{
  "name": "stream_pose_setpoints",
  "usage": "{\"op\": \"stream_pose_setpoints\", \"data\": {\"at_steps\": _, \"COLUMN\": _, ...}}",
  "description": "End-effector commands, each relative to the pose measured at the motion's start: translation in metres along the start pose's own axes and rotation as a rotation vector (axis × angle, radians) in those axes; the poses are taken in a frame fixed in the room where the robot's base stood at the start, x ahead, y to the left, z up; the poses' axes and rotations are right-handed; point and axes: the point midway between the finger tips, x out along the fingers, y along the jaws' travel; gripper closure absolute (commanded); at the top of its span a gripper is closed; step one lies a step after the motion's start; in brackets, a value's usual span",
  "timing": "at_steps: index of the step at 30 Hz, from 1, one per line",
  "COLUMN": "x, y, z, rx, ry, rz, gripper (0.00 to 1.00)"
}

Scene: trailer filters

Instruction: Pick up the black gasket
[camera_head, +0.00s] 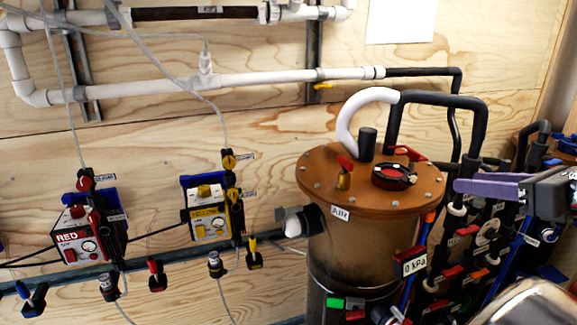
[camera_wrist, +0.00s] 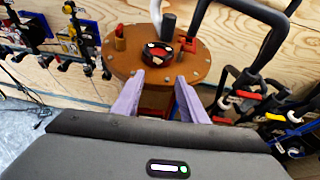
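A black ring (camera_head: 394,177), which looks like the black gasket, lies on the brown round lid of the filter housing (camera_head: 325,185), with red parts showing in and beside it. It also shows in the wrist view (camera_wrist: 158,54), just beyond and between the fingertips. My gripper (camera_head: 458,186) has purple fingers and is to the right of the lid in the head view, pointing left toward the ring. In the wrist view my gripper (camera_wrist: 160,77) is open, with nothing between the fingers. The fingertips appear apart from the ring.
A black upright stub (camera_head: 367,143), a white curved hose (camera_head: 352,115) and a thick black pipe (camera_head: 393,122) rise behind the ring. A red-handled valve (camera_head: 344,172) stands left of it. Several red-handled valves and hoses crowd the right side, below my gripper.

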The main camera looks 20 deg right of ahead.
Motion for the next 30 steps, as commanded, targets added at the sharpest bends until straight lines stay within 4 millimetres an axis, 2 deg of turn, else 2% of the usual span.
{"op": "stream_pose_setpoints", "data": {"at_steps": 8, "x": 0.012, "y": 0.0, "z": 0.0, "rx": -0.001, "ry": 0.0, "rz": 0.001, "gripper": 0.61}}
{"op": "stream_pose_setpoints", "data": {"at_steps": 24, "x": 0.077, "y": 0.0, "z": 0.0, "rx": -0.002, "ry": 0.0, "rz": 0.001, "gripper": 0.61}}
{"op": "stream_pose_setpoints", "data": {"at_steps": 30, "x": 0.086, "y": 0.0, "z": -0.001, "rx": -0.001, "ry": 0.0, "rz": -0.002, "gripper": 0.61}}
